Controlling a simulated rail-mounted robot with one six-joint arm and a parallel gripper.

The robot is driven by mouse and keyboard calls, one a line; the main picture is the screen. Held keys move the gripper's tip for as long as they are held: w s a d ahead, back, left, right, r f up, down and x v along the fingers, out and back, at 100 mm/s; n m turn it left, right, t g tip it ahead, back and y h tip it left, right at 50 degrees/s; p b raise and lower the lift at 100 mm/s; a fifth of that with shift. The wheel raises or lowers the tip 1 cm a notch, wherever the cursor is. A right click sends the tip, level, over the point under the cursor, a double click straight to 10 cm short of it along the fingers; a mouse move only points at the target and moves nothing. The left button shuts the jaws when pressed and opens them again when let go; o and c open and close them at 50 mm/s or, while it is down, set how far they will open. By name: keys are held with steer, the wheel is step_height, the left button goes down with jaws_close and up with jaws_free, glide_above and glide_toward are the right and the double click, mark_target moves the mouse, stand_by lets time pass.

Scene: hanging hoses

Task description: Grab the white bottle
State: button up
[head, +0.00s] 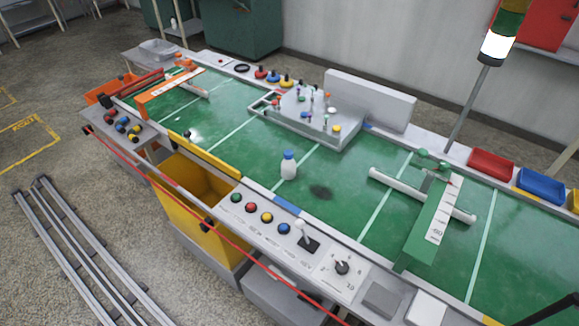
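The white bottle (288,170) has a blue cap and stands upright on the green conveyor belt (250,165), left of the picture's middle in the head view. Nothing touches it. A dark patch (320,191) lies on the belt just to its right; I cannot tell whether it is a stain or a shadow. My gripper is not in the head view.
Behind the bottle stands a grey fixture (318,119) with small coloured parts. An orange gate (170,92) spans the belt at left, a green gate (433,220) at right. A button panel (262,218) and red cord (160,179) run along the front.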

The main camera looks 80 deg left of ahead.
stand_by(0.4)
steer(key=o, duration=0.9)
